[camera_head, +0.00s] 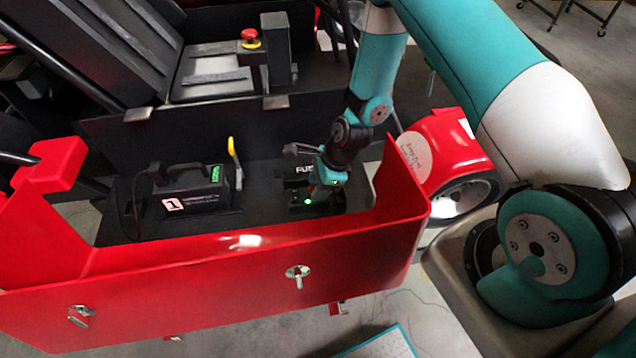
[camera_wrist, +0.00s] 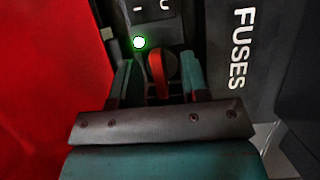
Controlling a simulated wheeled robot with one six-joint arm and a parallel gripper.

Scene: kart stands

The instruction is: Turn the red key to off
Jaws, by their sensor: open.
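The red key (camera_wrist: 157,74) shows in the wrist view as a narrow red handle on a dark round base, on a black panel. My gripper (camera_wrist: 158,80) is open, with one teal finger on each side of the red key. I cannot tell whether either finger touches it. In the head view my gripper (camera_head: 325,178) points down at the panel inside the red kart bodywork, and it hides most of the key there. A green light (camera_wrist: 139,42) glows on the panel just left of the key, and also shows in the head view (camera_head: 308,201).
A black box marked FUSES (camera_wrist: 242,60) stands right of the key. Red bodywork (camera_wrist: 45,70) rises close on the left. In the head view a black battery case (camera_head: 197,190), a yellow lever (camera_head: 233,160) and a red emergency button (camera_head: 250,36) are near.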

